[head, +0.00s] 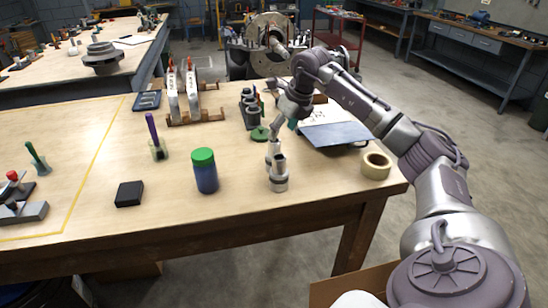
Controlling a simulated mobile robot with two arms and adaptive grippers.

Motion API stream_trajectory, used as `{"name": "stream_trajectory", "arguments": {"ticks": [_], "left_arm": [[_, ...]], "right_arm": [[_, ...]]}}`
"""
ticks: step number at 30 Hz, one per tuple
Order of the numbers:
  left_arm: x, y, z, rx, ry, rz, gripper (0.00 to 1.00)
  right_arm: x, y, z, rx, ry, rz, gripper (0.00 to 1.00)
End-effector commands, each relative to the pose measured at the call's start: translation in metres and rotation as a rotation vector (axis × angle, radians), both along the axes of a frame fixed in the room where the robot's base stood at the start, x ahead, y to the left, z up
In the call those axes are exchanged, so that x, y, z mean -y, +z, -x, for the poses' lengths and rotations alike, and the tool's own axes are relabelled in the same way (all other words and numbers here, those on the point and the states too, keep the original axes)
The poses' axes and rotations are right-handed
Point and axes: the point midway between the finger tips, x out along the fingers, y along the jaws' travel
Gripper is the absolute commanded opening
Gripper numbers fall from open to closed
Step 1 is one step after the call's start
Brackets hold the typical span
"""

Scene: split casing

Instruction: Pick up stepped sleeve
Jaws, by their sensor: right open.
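A silver stepped sleeve (278,181), with a wide base and a narrower upper part, stands upright near the table's front edge. A similar pale metal piece (272,157) shows just behind it, partly overlapped. My right gripper (275,132) reaches in from the right and points down, above and slightly behind these pieces. It is open, with nothing visibly held. At this size I cannot tell whether its fingertips touch the rear piece. My left gripper is not in view.
A blue jar with a green lid (205,172) stands left of the sleeve, a black block (129,194) farther left. A tape roll (376,165) lies at the right edge. Behind are a dark holder (249,108) and upright pale casing plates (191,90). Front-centre wood is clear.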

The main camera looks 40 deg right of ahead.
Motion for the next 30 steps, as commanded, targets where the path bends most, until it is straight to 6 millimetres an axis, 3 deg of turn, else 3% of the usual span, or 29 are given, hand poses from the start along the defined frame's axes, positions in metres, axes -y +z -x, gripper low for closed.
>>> {"name": "stream_trajectory", "arguments": {"ticks": [3, 11, 17, 24, 25, 30], "left_arm": [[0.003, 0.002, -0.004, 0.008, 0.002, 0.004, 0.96], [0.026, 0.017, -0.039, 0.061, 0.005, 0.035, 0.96], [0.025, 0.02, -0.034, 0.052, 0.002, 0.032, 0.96], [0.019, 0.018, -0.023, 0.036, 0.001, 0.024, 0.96], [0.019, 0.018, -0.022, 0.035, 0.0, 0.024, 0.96], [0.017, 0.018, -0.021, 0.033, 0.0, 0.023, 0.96]], "right_arm": [[0.0, -0.009, -0.004, 0.0, 0.0, 0.001, 0.67], [-0.009, -0.032, -0.017, -0.002, 0.002, -0.001, 0.67], [-0.009, -0.055, -0.026, -0.001, 0.0, 0.0, 0.67], [-0.009, -0.058, -0.027, 0.001, 0.001, 0.001, 0.67], [-0.009, -0.058, -0.027, 0.001, 0.001, 0.001, 0.65], [-0.009, -0.057, -0.027, 0.001, 0.0, 0.0, 0.37]]}}
